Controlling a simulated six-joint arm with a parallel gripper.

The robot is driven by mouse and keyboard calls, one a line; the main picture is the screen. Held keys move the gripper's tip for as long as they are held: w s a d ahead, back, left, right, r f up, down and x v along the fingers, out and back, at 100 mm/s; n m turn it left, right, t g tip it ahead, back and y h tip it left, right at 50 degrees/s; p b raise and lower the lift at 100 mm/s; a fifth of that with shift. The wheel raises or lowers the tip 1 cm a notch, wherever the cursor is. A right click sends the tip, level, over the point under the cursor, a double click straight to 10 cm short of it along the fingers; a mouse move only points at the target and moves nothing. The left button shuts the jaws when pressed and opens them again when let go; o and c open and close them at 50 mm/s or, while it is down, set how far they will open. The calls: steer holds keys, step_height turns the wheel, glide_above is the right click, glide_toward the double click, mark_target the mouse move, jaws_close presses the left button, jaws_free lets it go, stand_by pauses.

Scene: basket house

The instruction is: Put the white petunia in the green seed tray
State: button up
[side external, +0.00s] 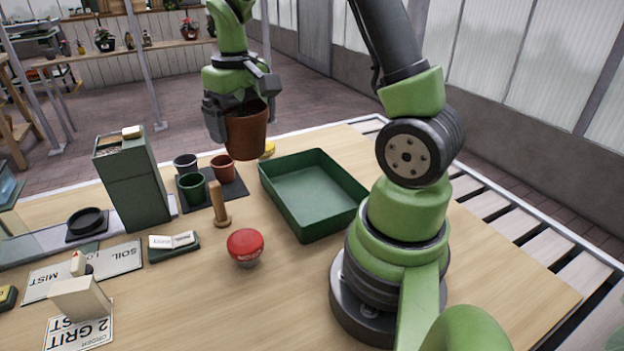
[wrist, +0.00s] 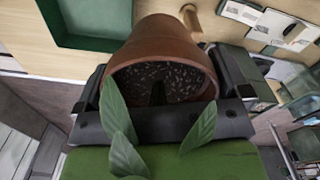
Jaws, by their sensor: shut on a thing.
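My gripper (side external: 238,104) is shut on a terracotta pot (side external: 247,135) and holds it in the air, behind and left of the green seed tray. In the wrist view the pot (wrist: 165,42) shows its open mouth with dark speckled soil (wrist: 180,80). Several green leaves (wrist: 120,118) stand in front of it. No white bloom shows in either view, so I cannot tell the flower's colour. The green seed tray (side external: 313,195) lies empty on the table beside my arm's base. Part of it (wrist: 93,40) shows at the upper left of the wrist view.
Small pots (side external: 222,167) stand on a dark mat left of the tray. A wooden dibber (side external: 218,205) and a red-lidded jar (side external: 245,247) are near the tray's left side. A tall green box (side external: 135,185) stands farther left.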

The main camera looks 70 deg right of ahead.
steer(key=s+d+m, duration=0.4)
steer(key=s+d, duration=0.5)
glide_above(312, 198)
steer(key=shift+f, duration=7.55)
steer(key=shift+f, duration=0.15)
steer(key=o, duration=0.6)
step_height(312, 198, up, 12)
steer(key=w+a+r+n+t, duration=0.2)
steer(key=a+r+t, duration=0.2)
steer(key=a+r, duration=0.7)
steer(key=s+a+r+n+t, duration=0.1)
steer(key=s+a, duration=0.1)
steer(key=a, duration=0.2)
steer(key=s+a+r+t+y, duration=0.1)
steer(key=s+a, duration=0.1)
steer(key=a, duration=0.1)
steer(key=s+a+r+n+t+y, duration=0.1)
steer(key=s+a+r, duration=0.1)
steer(key=a, duration=0.2)
steer(key=shift+a+n, duration=0.3)
